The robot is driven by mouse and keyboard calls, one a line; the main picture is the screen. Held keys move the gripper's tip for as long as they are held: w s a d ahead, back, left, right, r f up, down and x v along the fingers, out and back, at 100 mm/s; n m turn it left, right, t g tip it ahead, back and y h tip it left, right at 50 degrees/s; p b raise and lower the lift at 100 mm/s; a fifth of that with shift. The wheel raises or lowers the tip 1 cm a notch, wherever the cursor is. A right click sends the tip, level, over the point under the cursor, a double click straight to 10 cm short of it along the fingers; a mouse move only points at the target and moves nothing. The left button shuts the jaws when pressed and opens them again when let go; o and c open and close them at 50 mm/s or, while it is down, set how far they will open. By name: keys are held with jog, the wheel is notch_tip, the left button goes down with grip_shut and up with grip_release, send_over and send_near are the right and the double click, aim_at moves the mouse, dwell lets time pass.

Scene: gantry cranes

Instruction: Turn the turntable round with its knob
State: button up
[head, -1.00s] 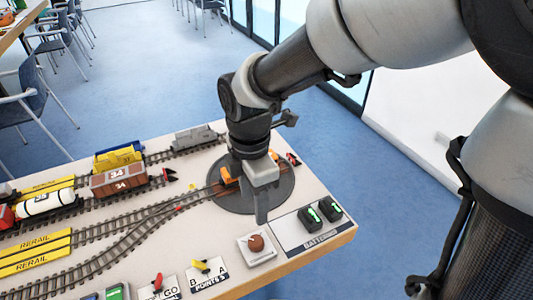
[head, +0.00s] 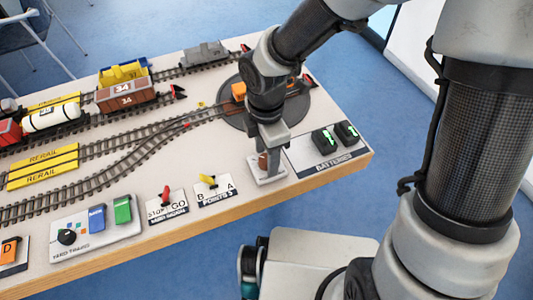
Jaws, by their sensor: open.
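The turntable (head: 236,110) is a dark grey disc at the right end of the table, with a track across it and an orange piece (head: 239,90) on it, partly hidden behind my arm. The brown knob (head: 263,161) sits on a small white plate (head: 270,179) at the front edge side of the turntable. My gripper (head: 270,158) is open and points down at the knob, its fingers overlapping it in the head view. The fingers hide much of the knob, and I cannot tell whether they touch it.
A batteries tray (head: 327,166) with two dark batteries stands right of the knob. The points lever (head: 208,182) and the signal lever (head: 165,198) stand to the left. Wagons (head: 126,95) stand on the tracks further back. The table's front edge is close to the knob.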

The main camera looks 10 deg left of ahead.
jog(key=c, duration=1)
jog(key=shift+c, duration=0.2)
jog(key=shift+m, duration=0.4)
jog(key=m, duration=0.3)
jog(key=shift+m, duration=0.3)
jog(key=m, duration=0.4)
jog(key=shift+m, duration=0.3)
jog(key=m, duration=0.4)
jog(key=shift+m+b, duration=0.3)
jog(key=shift+b, duration=0.1)
jog(key=shift+m, duration=2.1)
